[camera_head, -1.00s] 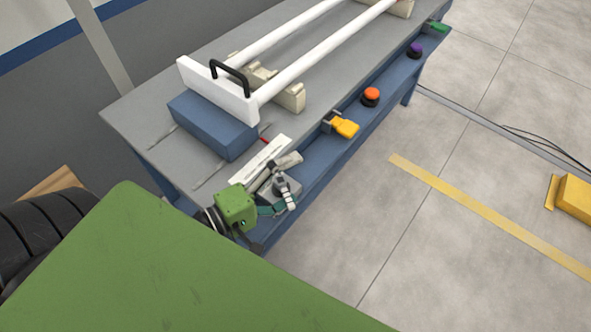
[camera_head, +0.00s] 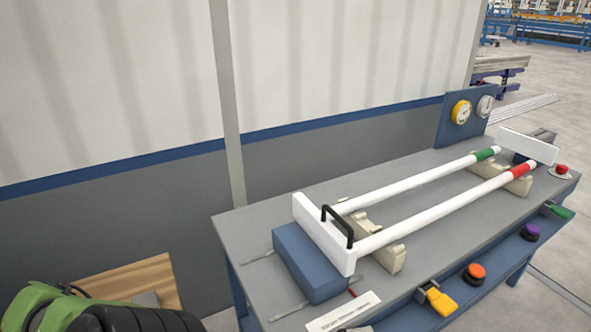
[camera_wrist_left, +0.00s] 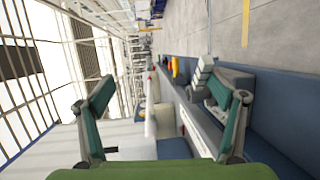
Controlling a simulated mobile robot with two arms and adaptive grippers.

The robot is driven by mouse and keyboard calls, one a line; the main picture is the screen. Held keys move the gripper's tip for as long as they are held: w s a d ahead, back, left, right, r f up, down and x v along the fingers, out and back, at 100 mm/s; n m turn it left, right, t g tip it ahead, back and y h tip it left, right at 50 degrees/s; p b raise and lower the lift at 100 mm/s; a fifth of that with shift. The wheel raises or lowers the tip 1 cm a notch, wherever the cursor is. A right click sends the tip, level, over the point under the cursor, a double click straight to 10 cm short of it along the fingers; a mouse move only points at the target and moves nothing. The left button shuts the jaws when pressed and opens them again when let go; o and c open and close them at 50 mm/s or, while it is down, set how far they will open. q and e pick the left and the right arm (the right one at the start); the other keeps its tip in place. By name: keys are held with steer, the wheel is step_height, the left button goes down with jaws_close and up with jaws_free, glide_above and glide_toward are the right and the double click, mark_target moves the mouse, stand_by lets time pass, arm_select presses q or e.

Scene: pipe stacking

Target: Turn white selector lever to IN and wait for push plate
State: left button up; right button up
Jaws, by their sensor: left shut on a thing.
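The white selector lever (camera_wrist_left: 203,75) shows in the left wrist view, at the inner side of the right-hand finger. My left gripper (camera_wrist_left: 165,95) is shut on it, though its two green fingers stand wide apart; the exact contact is hard to see. The head view does not show the lever or this gripper. A white plate (camera_head: 309,221) with a black handle (camera_head: 338,226) stands upright beside a blue block (camera_head: 310,265), at the near ends of two white pipes. A second white plate (camera_head: 527,146) is near their far ends. I cannot tell which is the push plate. My right gripper is not in view.
The pipes (camera_head: 440,211) rest on beige supports (camera_head: 384,257) on a grey table (camera_head: 255,225). A yellow control (camera_head: 440,302), an orange button (camera_head: 474,273) and a purple button (camera_head: 529,232) line the blue front edge. Two gauges (camera_head: 461,112) stand at the back.

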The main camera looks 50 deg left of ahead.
arm_select(q)
steer(key=shift+s+a+r, duration=0.1)
steer(key=shift+a+r, duration=0.1)
steer(key=shift+r, duration=0.35)
steer(key=shift+s+a+r, duration=0.1)
steer(key=shift+a+r, duration=0.05)
steer(key=shift+r, duration=0.35)
steer(key=shift+s+a+p, duration=0.2)
steer(key=shift+a+p, duration=0.05)
steer(key=shift+p, duration=0.05)
steer(key=c, duration=0.4)
steer(key=v, duration=0.3)
steer(key=shift+f+p, duration=0.15)
steer(key=shift+p, duration=0.15)
steer(key=c, duration=0.8)
steer(key=shift+s+a+f+p, duration=0.15)
steer(key=shift+s+a+p, duration=0.8)
steer(key=shift+s+a, duration=0.6)
steer(key=shift+s+a+f+p, duration=0.15)
steer(key=shift+s+a+p, duration=0.75)
steer(key=shift+s+a, duration=0.6)
steer(key=shift+c, duration=0.2)
steer(key=shift+w+a, duration=0.1)
